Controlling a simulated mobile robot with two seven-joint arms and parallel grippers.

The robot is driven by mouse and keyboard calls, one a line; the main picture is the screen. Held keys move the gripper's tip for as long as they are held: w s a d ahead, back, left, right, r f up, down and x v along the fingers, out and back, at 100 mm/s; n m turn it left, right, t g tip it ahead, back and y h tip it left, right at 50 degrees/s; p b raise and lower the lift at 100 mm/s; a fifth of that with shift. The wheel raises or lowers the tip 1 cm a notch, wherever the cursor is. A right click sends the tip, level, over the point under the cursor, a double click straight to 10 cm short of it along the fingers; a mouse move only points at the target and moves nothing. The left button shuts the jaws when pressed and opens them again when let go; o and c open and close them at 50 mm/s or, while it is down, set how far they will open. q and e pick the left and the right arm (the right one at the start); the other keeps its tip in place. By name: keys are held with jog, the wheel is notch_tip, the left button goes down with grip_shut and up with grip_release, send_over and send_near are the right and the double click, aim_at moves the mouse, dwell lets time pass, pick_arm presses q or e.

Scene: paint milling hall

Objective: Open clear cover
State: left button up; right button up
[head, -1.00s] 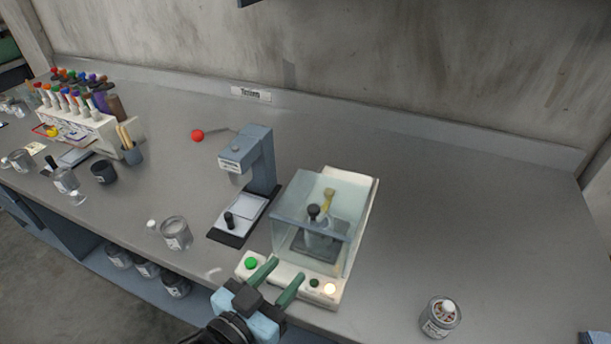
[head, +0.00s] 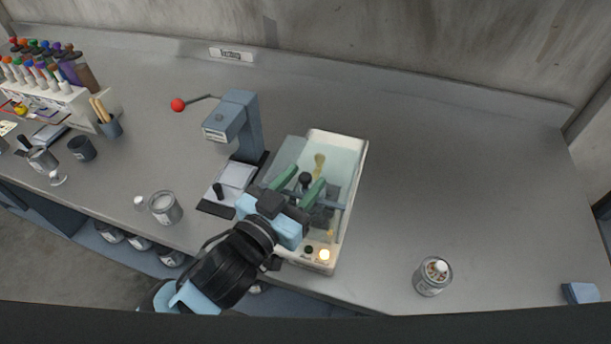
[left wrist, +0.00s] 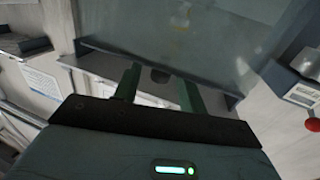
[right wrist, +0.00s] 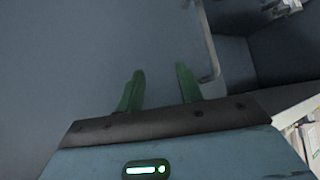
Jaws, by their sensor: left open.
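The clear cover (head: 342,158) sits over the white machine (head: 356,175) and has a blue-grey front edge bar. Inside or behind it, a black-topped item and a yellowish item show. My right gripper (right wrist: 160,75) is open and empty, seen only in the right wrist view.
A grey stand device (head: 238,125) with a red-ball lever (head: 178,105) is close left of the machine. A glass jar (head: 165,207) stands left, and another jar (head: 433,276) stands at the front right. A blue-grey surface faces my right gripper.

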pick_arm(q)
jog(key=shift+x, duration=0.85)
grip_shut()
